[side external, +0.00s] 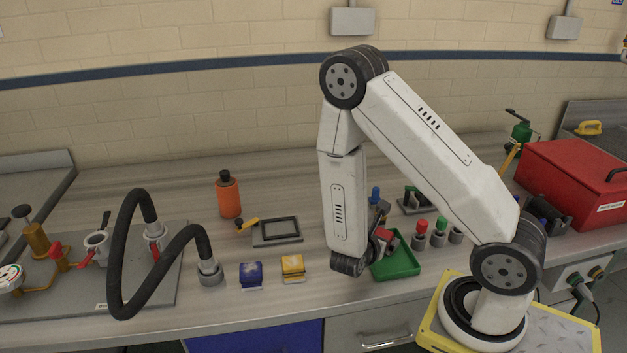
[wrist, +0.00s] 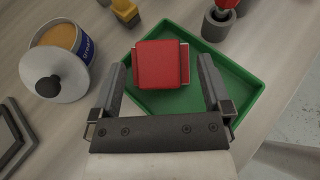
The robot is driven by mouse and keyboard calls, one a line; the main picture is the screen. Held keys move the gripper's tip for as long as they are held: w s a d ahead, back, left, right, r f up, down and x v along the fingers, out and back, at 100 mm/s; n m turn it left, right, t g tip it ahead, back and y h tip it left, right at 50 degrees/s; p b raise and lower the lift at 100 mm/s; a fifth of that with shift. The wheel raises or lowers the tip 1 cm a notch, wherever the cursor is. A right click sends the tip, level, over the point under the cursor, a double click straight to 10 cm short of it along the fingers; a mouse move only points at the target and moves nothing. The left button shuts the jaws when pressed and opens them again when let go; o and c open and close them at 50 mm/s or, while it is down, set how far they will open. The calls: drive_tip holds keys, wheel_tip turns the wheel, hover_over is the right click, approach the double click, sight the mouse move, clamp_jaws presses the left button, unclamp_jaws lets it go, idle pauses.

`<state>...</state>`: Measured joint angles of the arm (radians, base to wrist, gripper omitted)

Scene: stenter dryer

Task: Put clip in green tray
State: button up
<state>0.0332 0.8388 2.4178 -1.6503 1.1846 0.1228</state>
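A red clip (wrist: 162,64) lies between my gripper's fingers in the wrist view, over the left part of the green tray (wrist: 233,75). Its upper-left corner overlaps the tray's rim; I cannot tell if it rests on the floor or the rim. My gripper (wrist: 163,66) is open, with a gap between each finger and the clip. In the side view the red clip (side external: 387,237) shows beside my wrist, at the back left of the green tray (side external: 398,268). My wrist partly hides both.
Blue (side external: 251,273) and yellow (side external: 292,267) blocks of similar shape sit left of the tray. Posts with red (side external: 421,227) and green tops stand to its right. A lidded tin (wrist: 58,70) stands left in the wrist view. A red toolbox (side external: 575,180) is far right.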

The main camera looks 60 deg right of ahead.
drive_tip(key=shift+r, duration=0.15)
drive_tip(key=shift+a, duration=0.1)
drive_tip(key=shift+v, duration=0.95)
drive_tip(key=v, duration=1)
drive_tip(key=shift+s, duration=0.1)
